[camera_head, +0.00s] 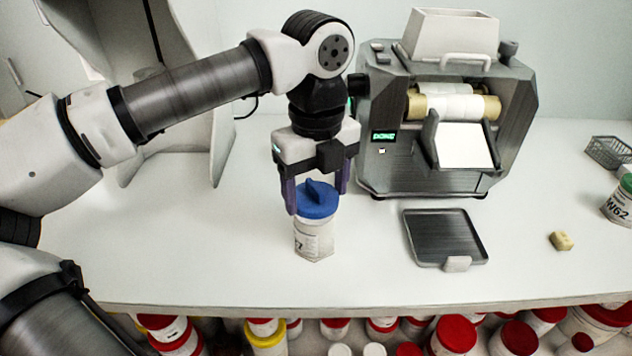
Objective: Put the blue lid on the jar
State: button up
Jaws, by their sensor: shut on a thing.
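The blue lid (316,203) has a raised grip on top and sits at the mouth of the white jar (315,240). The jar stands upright on the white counter and has a printed label. My gripper (318,192) points down over the jar, with its purple fingers on either side of the lid, shut on it. Whether the lid is fully seated or just touching the rim cannot be told. The far finger is partly hidden behind the lid.
A grey mill (440,125) with rollers stands behind, to the right. A dark tray (443,237) lies right of the jar, then a small yellowish block (561,240), a green-lidded jar (620,200) and a wire basket (609,152). Several lidded jars sit below the counter edge.

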jog(key=shift+f+b, duration=0.35)
jog(key=shift+f, duration=0.35)
jog(key=shift+f+b, duration=0.65)
jog(key=shift+b, duration=0.6)
dwell(2.0)
jog(key=o, duration=1.2)
jog(key=shift+c, duration=0.2)
jog(key=shift+r, duration=0.1)
jog(key=shift+r+p, duration=1.55)
jog(key=shift+r, duration=0.65)
